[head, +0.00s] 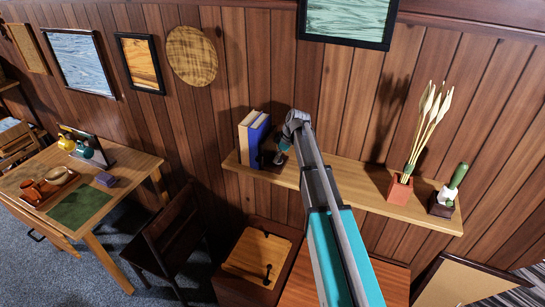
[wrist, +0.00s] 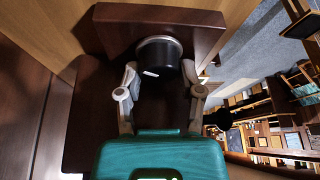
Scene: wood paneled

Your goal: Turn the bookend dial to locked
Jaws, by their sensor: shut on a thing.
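The dark bookend (head: 268,160) stands on the wall shelf, just right of a tan book and a blue book (head: 256,134). In the wrist view it is a dark brown block (wrist: 112,28) with a round black dial (wrist: 158,55) on its face. The dial carries a small white mark near its lower edge. My gripper (wrist: 160,72) has a finger on each side of the dial and is shut on it. In the head view my gripper (head: 283,148) is at the bookend, and my arm partly covers it, so the dial cannot be made out there.
The wooden shelf (head: 340,182) runs right, clear up to a red pot (head: 399,190) of pale stems and a small potted cactus (head: 444,203). A dark chair (head: 178,235) and a wooden cabinet (head: 258,257) stand below. A table (head: 105,200) is at left.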

